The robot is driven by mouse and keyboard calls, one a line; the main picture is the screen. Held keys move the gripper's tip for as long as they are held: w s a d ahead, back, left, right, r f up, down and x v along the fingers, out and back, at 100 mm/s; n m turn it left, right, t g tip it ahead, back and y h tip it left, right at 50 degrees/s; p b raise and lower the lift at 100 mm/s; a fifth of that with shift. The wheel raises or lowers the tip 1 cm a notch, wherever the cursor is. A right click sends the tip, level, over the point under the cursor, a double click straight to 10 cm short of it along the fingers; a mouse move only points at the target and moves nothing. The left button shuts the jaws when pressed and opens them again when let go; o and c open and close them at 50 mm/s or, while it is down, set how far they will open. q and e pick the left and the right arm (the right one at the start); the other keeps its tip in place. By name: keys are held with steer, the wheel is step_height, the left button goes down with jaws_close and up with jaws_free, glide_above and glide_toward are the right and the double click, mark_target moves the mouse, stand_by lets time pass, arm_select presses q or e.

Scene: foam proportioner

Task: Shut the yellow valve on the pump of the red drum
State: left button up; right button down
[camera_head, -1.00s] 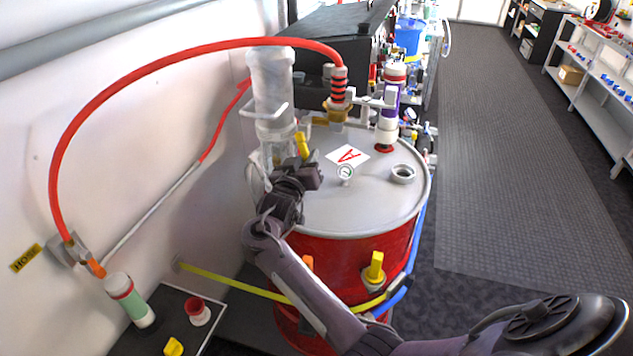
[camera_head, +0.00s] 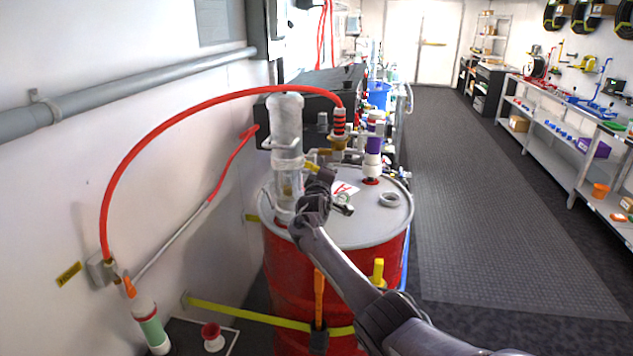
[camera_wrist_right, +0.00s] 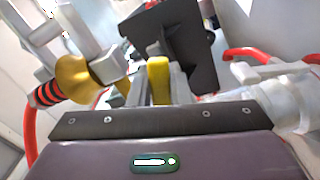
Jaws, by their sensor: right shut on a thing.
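The red drum (camera_head: 285,275) stands in the middle of the head view, with a grey lid. A pump with a clear upright cylinder (camera_head: 286,125) stands on its lid. The yellow valve handle (camera_head: 311,167) is beside the pump's lower part, partly hidden by my right gripper (camera_head: 322,176). How far the valve is turned is hard to tell. My left gripper is not in view.
A red hose (camera_head: 185,115) arches from the wall to a brass fitting (camera_head: 338,143) near the pump. A purple-and-white fitting (camera_head: 373,155) and an open bung (camera_head: 389,199) are on the lid. A yellow strap (camera_head: 235,314) crosses the drum. The aisle floor (camera_head: 470,190) is clear.

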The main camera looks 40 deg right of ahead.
steer(key=shift+r+n+p, duration=0.55)
steer(key=shift+r+n, duration=0.05)
steer(key=shift+n, duration=0.3)
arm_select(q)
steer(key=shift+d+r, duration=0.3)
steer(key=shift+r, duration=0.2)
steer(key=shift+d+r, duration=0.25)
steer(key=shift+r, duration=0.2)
arm_select(e)
steer(key=shift+r+n, duration=0.1)
steer(key=shift+n, duration=0.2)
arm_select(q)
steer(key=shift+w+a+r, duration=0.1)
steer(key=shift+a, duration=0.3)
arm_select(e)
steer(key=c, duration=1.6)
jaws_free()
